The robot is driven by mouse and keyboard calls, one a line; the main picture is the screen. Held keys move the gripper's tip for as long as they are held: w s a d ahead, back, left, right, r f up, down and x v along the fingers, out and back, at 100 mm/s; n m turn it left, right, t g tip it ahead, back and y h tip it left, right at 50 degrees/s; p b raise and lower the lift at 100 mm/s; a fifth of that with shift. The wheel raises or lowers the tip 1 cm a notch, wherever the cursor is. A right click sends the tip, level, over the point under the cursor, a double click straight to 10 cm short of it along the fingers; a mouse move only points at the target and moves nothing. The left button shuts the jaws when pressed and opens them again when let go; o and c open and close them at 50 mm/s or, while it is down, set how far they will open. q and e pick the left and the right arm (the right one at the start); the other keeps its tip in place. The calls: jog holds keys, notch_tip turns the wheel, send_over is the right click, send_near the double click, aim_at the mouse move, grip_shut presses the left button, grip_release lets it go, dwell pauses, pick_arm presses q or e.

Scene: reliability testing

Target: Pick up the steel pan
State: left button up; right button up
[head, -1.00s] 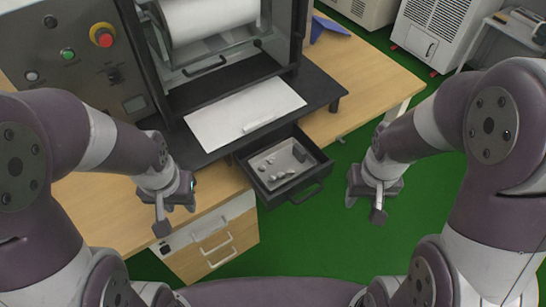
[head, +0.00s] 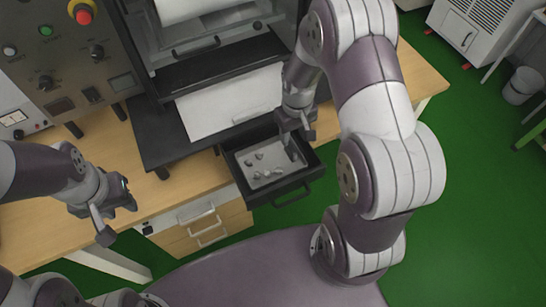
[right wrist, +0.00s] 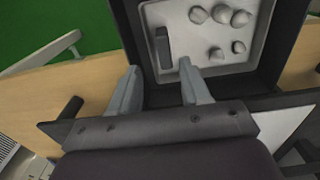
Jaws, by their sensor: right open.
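The steel pan (head: 262,181) is a shallow light-grey tray holding several small pale stones. It sits in a black open drawer (head: 297,178) below the machine. In the right wrist view the pan (right wrist: 203,62) fills the upper middle, with a dark block (right wrist: 162,48) at its left side. My right gripper (head: 291,138) is over the pan's right back part, open and empty. In the right wrist view its fingers (right wrist: 160,80) are apart, the right fingertip overlapping the pan; contact cannot be told. My left gripper (head: 114,216) hangs away at the left, by the table's front edge; its jaw opening is unclear.
The machine's black base plate (head: 160,135) and white sheet (head: 235,105) lie just behind the drawer. A control panel (head: 60,60) stands at the left. Wooden drawers (head: 208,226) are below. Green floor (head: 470,200) is clear at the right.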

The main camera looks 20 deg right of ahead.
aim_at(293, 146)
jog(key=f, duration=0.5)
jog(key=shift+s+f, duration=0.2)
jog(key=shift+s, duration=0.05)
jog(key=shift+w+f, duration=0.1)
jog(key=shift+f, duration=0.25)
jog(key=c, duration=0.9)
grip_shut()
